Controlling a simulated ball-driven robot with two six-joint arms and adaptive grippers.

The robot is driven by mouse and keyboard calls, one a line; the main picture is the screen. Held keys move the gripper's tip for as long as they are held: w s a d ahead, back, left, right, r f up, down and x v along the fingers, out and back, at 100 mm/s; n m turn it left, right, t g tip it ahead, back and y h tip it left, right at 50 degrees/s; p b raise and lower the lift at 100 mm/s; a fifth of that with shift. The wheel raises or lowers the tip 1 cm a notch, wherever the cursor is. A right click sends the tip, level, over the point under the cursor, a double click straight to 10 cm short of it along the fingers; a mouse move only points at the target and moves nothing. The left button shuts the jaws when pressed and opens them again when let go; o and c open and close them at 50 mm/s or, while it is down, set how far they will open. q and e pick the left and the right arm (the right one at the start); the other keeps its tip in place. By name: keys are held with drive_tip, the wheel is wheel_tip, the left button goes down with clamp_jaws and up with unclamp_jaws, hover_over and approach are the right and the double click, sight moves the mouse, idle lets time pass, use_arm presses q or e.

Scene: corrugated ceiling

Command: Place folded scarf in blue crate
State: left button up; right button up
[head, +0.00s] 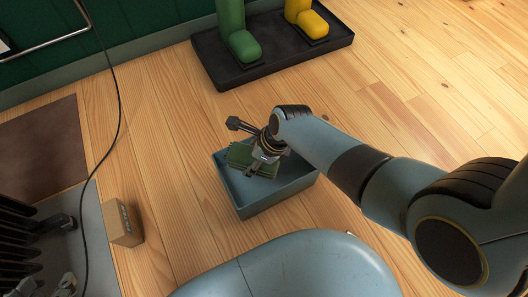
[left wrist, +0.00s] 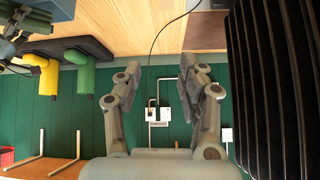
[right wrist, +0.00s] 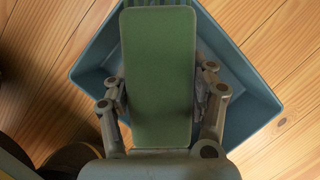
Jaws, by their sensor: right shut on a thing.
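The folded green scarf (head: 238,156) is held in my right gripper (head: 265,160) over the far left part of the blue crate (head: 285,193). In the right wrist view the scarf (right wrist: 160,75) is a flat green slab between the two fingers (right wrist: 160,95), with the crate (right wrist: 240,95) behind it. The scarf overlaps the crate's far rim in the head view; I cannot tell whether it touches the crate floor. The crate's visible interior is otherwise empty. My left gripper (left wrist: 158,85) is open and empty, away from the crate, with the floor and green wall beyond it.
A small cardboard box (head: 122,223) stands on the floor left of the crate. A dark tray (head: 270,62) with green boots (head: 243,45) and yellow boots (head: 310,22) lies beyond it. A black ribbed object (left wrist: 275,80) is close to my left gripper. A thin black cable (head: 118,100) hangs at left.

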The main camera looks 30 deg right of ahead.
sight(250, 178)
drive_tip(key=shift+s+a+f+b, duration=0.15)
drive_tip(key=shift+f+b, duration=0.35)
drive_tip(key=shift+f, duration=0.4)
drive_tip(key=shift+f+b, duration=0.4)
drive_tip(key=shift+f, duration=0.15)
wheel_tip(250, 178, down, 3)
drive_tip(key=shift+r+b, duration=0.2)
drive_tip(key=shift+b, duration=0.8)
use_arm(q)
drive_tip(key=w+d+r+m+t+h+b, duration=0.1)
drive_tip(key=w+d+r+m+t+h, duration=0.1)
drive_tip(key=w+r+t, duration=0.75)
use_arm(e)
drive_tip(key=shift+f, duration=0.55)
drive_tip(key=shift+f+b, duration=0.7)
drive_tip(key=shift+f, duration=0.2)
drive_tip(key=shift+f+b, duration=0.75)
drive_tip(key=shift+f, duration=0.1)
use_arm(q)
wheel_tip(250, 178, up, 19)
drive_tip(key=s+d+m+t+h, duration=0.1)
drive_tip(key=d+m+t+h, duration=0.1)
drive_tip(key=t+h, duration=0.3)
drive_tip(key=m+t, duration=0.1)
drive_tip(key=t, duration=0.2)
drive_tip(key=shift+s, duration=0.2)
drive_tip(key=shift+r+m+h, duration=0.1)
drive_tip(key=shift+m+h, duration=0.2)
drive_tip(key=shift+h, duration=0.1)
